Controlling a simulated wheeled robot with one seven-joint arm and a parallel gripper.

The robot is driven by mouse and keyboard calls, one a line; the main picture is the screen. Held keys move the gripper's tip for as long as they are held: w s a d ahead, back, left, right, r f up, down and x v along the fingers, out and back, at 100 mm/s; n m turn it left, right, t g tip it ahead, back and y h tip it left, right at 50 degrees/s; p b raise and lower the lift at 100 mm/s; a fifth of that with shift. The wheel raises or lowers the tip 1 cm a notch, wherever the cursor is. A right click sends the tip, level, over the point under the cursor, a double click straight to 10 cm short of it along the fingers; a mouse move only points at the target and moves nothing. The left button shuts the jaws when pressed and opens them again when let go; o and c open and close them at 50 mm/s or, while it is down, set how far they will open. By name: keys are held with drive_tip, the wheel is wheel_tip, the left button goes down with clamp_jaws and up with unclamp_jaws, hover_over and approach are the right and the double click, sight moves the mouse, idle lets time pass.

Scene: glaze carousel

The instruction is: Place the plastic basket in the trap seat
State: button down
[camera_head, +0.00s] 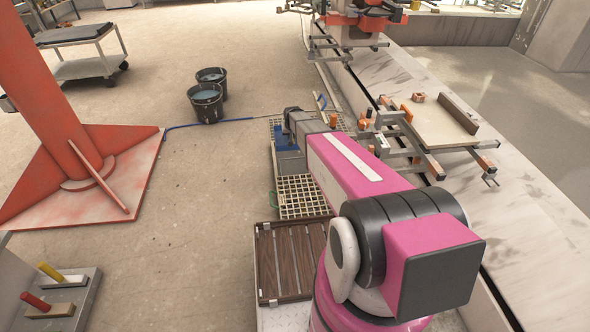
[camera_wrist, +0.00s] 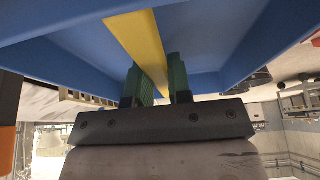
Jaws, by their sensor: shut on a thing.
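In the wrist view, my gripper (camera_wrist: 158,82) has its green fingers shut on the yellow bar of the blue plastic basket (camera_wrist: 205,50). The basket's blue walls fill the top of that view. In the head view, a small blue part, seemingly the basket (camera_head: 281,138), shows just left of my arm, over the floor grating (camera_head: 298,188). My fingers are hidden there behind my arm. A grey recess (camera_head: 291,163) lies in the grating below the blue part and looks like the trap seat. I cannot tell whether the basket touches it.
A long pale bench (camera_head: 540,215) with clamps and a board (camera_head: 438,122) runs along the right. Two dark buckets (camera_head: 206,104) stand on the floor beyond the grating. An orange column (camera_head: 45,90) stands at left. A slatted wooden panel (camera_head: 290,262) lies nearer. Floor between is clear.

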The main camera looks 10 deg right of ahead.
drive_tip(key=w+a+r+x, duration=0.1)
drive_tip(key=w+a+x, duration=0.15)
drive_tip(key=x, duration=1.35)
drive_tip(key=w+a+x, duration=0.1)
drive_tip(key=a+x, duration=0.3)
drive_tip(key=x, duration=1.2)
drive_tip(key=w+d+f, duration=0.1)
drive_tip(key=d+f, duration=0.1)
drive_tip(key=d, duration=0.1)
drive_tip(key=w+d+f, duration=0.2)
drive_tip(key=d, duration=0.2)
drive_tip(key=w+d+f, duration=0.1)
drive_tip(key=d+f, duration=0.1)
drive_tip(key=d, duration=0.1)
drive_tip(key=shift+w+d+f, duration=0.25)
drive_tip(key=shift+d+f, duration=0.15)
drive_tip(key=shift+f, duration=1.95)
drive_tip(key=shift+f, duration=0.15)
drive_tip(key=c, duration=1.1)
unclamp_jaws()
drive_tip(key=shift+o, duration=0.2)
